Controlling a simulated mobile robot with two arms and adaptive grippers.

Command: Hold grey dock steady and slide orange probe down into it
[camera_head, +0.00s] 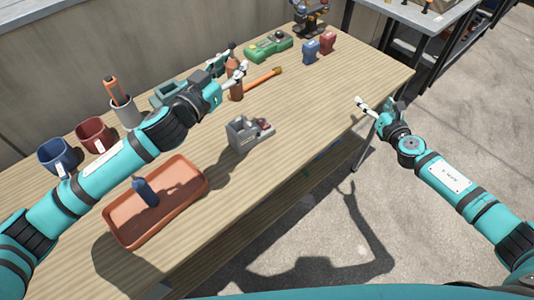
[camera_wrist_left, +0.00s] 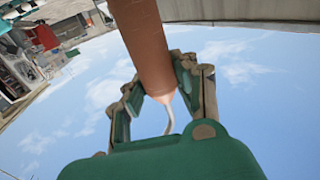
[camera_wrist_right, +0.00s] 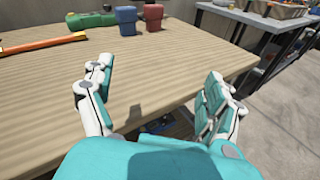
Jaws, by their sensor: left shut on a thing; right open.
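The grey dock (camera_head: 243,139) stands on the wooden table near its front edge, with small dark and reddish items in or against it. My left gripper (camera_head: 238,72) is shut on the orange probe (camera_head: 235,88), a brownish-orange cylinder, beyond the dock. In the left wrist view the probe (camera_wrist_left: 148,45) sits between the fingers, with a pale thin cable or tip at one end. My right gripper (camera_head: 372,106) is open and empty, right of the dock near the table's right edge. The right wrist view shows its spread fingers (camera_wrist_right: 160,78). Neither gripper touches the dock.
A terracotta tray (camera_head: 118,226) holds a blue bottle (camera_head: 145,192) at the front left. Blue (camera_head: 57,156) and red (camera_head: 95,135) mugs and a grey cup (camera_head: 126,111) stand behind my left arm. An orange-handled tool (camera_head: 263,78) lies behind. The table right of the dock is clear.

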